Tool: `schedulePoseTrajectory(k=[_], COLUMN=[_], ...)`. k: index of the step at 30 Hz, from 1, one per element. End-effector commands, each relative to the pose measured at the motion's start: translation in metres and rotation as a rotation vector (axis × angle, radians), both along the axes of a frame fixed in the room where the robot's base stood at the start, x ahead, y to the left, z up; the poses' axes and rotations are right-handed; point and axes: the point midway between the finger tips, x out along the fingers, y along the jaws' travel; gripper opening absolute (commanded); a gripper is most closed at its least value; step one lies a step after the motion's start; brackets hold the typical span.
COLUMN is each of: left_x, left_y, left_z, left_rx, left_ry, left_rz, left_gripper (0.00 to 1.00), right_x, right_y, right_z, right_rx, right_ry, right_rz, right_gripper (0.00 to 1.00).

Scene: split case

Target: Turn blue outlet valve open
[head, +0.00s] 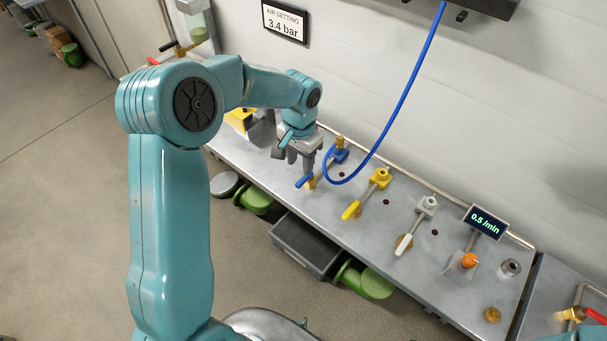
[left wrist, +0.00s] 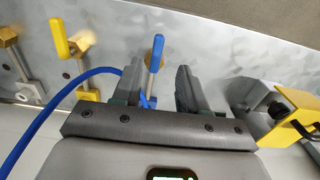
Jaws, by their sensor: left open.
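The blue outlet valve has a blue lever (head: 304,181) that points toward the front edge of the metal bench, with its blue body (head: 340,156) nearer the wall. A blue hose (head: 402,97) loops down to it. My left gripper (head: 294,160) is over the bench beside the lever, pointing down. In the left wrist view the open fingers (left wrist: 160,80) stand on either side of the blue lever (left wrist: 157,54), with a visible gap at the right finger. Whether the left finger touches it I cannot tell. The gripper hides part of the valve. My right gripper is not in view.
A yellow-handled valve (head: 351,209) and a white-handled valve (head: 404,244) stand to the right. Further right are a display reading 0.5 /min (head: 486,222) and an orange knob (head: 469,260). A yellow and grey object (head: 240,119) stands behind the gripper. A wall sign (head: 285,22) reads 3.4 bar.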

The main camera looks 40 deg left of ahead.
Motion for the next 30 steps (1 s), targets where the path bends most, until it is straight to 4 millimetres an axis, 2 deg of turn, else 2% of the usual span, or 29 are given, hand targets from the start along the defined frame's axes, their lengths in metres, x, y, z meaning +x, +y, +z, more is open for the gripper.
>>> schedulePoseTrajectory(k=[3,9,13,21,23,25,26,30], left_x=[0.000,0.002,0.003,0.004,0.004,0.004,0.004,0.004], left_y=[-0.002,-0.004,-0.005,-0.006,-0.006,-0.006,-0.006,-0.006], left_z=[-0.027,-0.056,-0.065,-0.066,-0.066,-0.066,-0.066,-0.066], left_rx=[-0.002,-0.001,0.000,0.000,0.000,0.000,0.000,0.000], left_ry=[0.005,0.002,0.000,-0.001,-0.001,-0.001,-0.001,-0.001], left_rz=[-0.001,-0.002,-0.003,-0.004,-0.004,-0.003,-0.003,-0.003], left_gripper=[0.43,0.43,0.43,0.43,0.26,0.04,0.00,0.00], right_x=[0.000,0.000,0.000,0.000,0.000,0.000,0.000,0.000], right_y=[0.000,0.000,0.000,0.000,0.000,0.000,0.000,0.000], right_z=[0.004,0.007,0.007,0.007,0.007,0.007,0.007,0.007], right_rx=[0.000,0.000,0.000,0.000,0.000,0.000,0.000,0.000], right_ry=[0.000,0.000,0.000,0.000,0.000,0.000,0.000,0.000], right_rz=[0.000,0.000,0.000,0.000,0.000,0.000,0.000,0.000], right_gripper=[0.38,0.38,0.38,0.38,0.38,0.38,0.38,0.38])
